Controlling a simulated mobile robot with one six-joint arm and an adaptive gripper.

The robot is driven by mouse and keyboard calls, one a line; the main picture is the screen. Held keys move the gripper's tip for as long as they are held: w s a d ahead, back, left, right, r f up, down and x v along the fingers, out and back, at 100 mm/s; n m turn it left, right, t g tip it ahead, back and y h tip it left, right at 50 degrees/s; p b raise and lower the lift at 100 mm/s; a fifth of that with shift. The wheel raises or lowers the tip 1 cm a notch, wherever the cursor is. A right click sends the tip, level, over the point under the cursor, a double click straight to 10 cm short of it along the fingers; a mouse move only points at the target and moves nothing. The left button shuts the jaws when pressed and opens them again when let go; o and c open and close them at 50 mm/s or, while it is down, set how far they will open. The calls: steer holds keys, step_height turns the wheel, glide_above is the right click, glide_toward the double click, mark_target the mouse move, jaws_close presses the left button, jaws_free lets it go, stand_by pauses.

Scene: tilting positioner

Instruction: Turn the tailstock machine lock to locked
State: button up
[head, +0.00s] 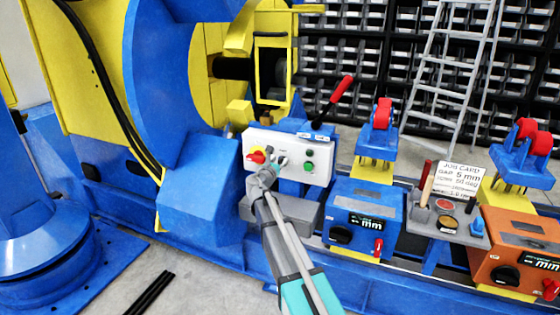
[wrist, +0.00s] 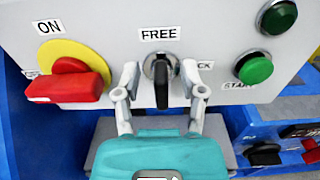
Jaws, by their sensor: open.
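The lock switch (wrist: 161,88) is a round metal selector with a black lever handle, set in the white control panel (wrist: 215,30). The label FREE sits right above it, and a label ending in CK is partly hidden to its right. The handle stands upright in the wrist view, in line with FREE. My gripper (wrist: 160,92) is open, with one finger on each side of the handle and a gap visible on both sides.
A red rotary switch on a yellow disc (wrist: 68,80), labelled ON, is close left of my fingers. Two green buttons (wrist: 254,68) are at the right. A grey ledge (head: 290,208) lies below the panel. A lever with a red grip (head: 340,90) rises behind it.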

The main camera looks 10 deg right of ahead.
steer(key=shift+w+d, duration=0.35)
steer(key=shift+w, duration=0.05)
jaws_close()
